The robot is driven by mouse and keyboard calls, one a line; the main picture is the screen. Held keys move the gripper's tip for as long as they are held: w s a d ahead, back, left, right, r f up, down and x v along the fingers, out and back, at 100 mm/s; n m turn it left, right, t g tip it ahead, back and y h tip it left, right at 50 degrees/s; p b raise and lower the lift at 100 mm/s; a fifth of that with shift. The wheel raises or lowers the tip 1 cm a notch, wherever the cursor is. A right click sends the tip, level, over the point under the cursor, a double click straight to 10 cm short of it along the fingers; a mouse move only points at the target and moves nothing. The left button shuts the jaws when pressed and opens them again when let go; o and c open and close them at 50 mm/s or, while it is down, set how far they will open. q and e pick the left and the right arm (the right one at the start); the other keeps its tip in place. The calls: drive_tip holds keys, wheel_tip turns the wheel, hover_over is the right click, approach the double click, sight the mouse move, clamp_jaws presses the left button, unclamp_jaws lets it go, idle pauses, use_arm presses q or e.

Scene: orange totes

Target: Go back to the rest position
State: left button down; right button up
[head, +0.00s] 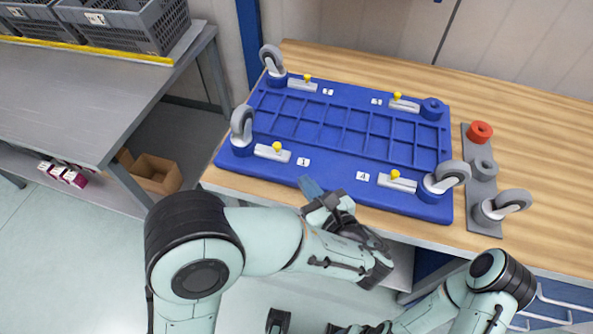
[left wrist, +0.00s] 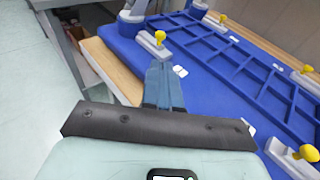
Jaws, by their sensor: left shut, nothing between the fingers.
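My left gripper (head: 309,186) is shut and empty, with its blue fingers pressed together, just off the front edge of the blue platform (head: 232,161). In the left wrist view the shut fingers (left wrist: 163,82) point toward the blue platform (left wrist: 123,50). My right arm comes in at the lower right of the head view and runs left along the bottom edge. Its gripper is not clear there, and whether it is open or shut does not show.
The platform lies on a wooden table (head: 545,130) and carries caster wheels (head: 242,124) and yellow-knobbed clamps (head: 272,153). A grey strip (head: 483,194) on the right holds a red ring (head: 479,132) and another caster (head: 502,205). A grey bench (head: 85,95) with crates (head: 125,27) stands left.

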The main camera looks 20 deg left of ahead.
use_arm(q)
drive_tip(key=shift+v, duration=0.95)
